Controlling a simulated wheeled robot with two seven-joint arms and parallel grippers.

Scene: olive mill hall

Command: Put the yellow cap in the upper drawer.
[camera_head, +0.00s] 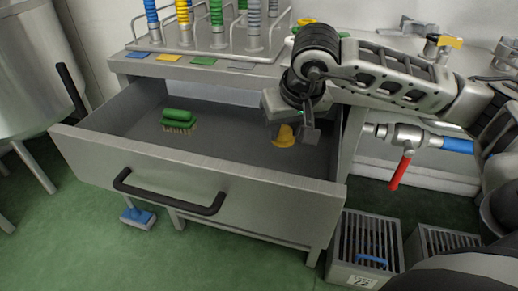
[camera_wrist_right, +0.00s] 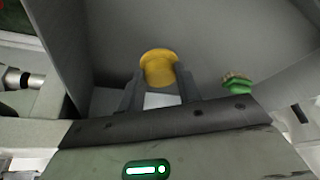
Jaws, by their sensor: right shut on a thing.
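The yellow cap (camera_head: 284,138) is inside the open upper drawer (camera_head: 190,182), toward its right end. My right gripper (camera_head: 293,128) reaches down into the drawer from above and is shut on the cap. In the right wrist view the cap (camera_wrist_right: 158,68) sits between the two dark fingertips (camera_wrist_right: 158,82). The gripper partly hides the cap in the head view, and I cannot tell whether it touches the drawer floor. My left gripper is not in view.
A green brush (camera_head: 178,121) lies in the drawer's left part; it also shows in the right wrist view (camera_wrist_right: 237,82). Above stands a rack (camera_head: 254,47) of coloured hoses. A red-handled valve (camera_head: 402,168) is at right. Slatted crates (camera_head: 362,245) stand on the floor. The drawer's middle is clear.

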